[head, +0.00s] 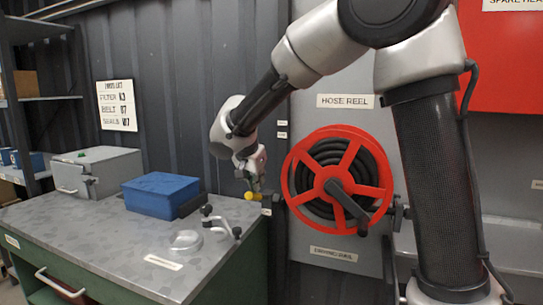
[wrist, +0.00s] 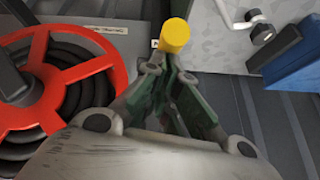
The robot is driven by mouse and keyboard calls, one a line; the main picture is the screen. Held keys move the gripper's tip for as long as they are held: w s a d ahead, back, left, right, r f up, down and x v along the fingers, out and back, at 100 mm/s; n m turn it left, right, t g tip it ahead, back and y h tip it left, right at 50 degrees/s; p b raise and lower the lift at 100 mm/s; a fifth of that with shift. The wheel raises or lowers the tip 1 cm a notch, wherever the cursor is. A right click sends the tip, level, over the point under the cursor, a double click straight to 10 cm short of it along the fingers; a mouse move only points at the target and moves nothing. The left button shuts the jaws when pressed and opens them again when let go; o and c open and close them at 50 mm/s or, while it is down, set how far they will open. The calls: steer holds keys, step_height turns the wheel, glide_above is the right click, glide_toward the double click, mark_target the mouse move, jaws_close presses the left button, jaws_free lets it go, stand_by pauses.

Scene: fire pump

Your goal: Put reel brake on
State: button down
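The red hose reel (head: 338,180) with black hose and a dark crank is mounted on the grey wall panel. It also shows at the left of the wrist view (wrist: 92,68). A yellow knob (head: 253,196) is at the left side of the reel, near the bench corner. In the wrist view the yellow knob (wrist: 176,40) is at my fingertips. My gripper (head: 250,178) points down at it from above. Its fingers (wrist: 166,72) are close together and appear shut on the knob. The fingers partly hide the knob's lower end and whatever it is fixed to.
A grey-topped green workbench (head: 110,240) stands at the left. On it are a blue box (head: 160,195), a grey metal box (head: 97,171), a clear round item (head: 186,240) and a grey fitting with black knobs (head: 222,224). The bench edge is close to my gripper.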

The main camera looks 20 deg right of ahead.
steer(key=shift+s+a+f, duration=0.1)
steer(key=shift+s+f, duration=0.15)
steer(key=shift+f, duration=0.2)
steer(key=v, duration=1.2)
steer(key=shift+d+r, duration=0.3)
steer(key=shift+d, duration=0.1)
steer(key=shift+w, duration=0.15)
